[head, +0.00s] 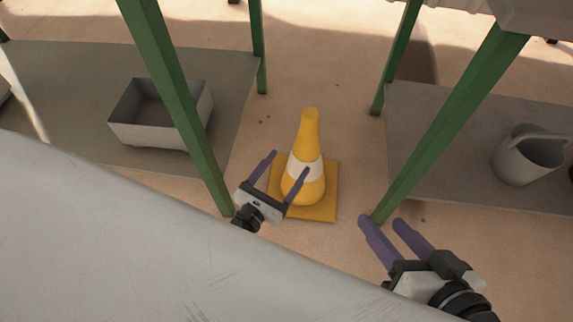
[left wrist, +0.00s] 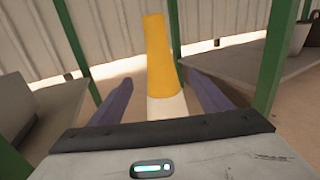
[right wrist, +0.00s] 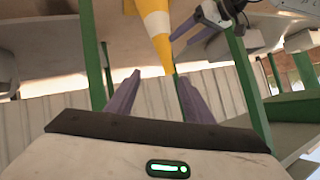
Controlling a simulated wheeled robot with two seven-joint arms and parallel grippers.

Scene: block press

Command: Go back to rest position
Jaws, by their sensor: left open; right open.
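My left gripper (head: 285,180) is open, with its purple fingers spread in front of the yellow cone in the head view. It looks empty, and in the left wrist view its fingers (left wrist: 160,98) stand to either side of the cone in the picture. I cannot tell how far the cone is from them. My right gripper (head: 383,228) is open and empty at the lower right of the head view. In the right wrist view its fingers (right wrist: 158,92) are apart with nothing between them.
A yellow cone (head: 310,130) with a white band stands on the floor. Green posts (head: 170,80) rise on both sides. A grey bin (head: 155,133) sits on the left shelf, a grey watering can (head: 525,160) on the right shelf. A pale surface (head: 100,240) fills the lower left.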

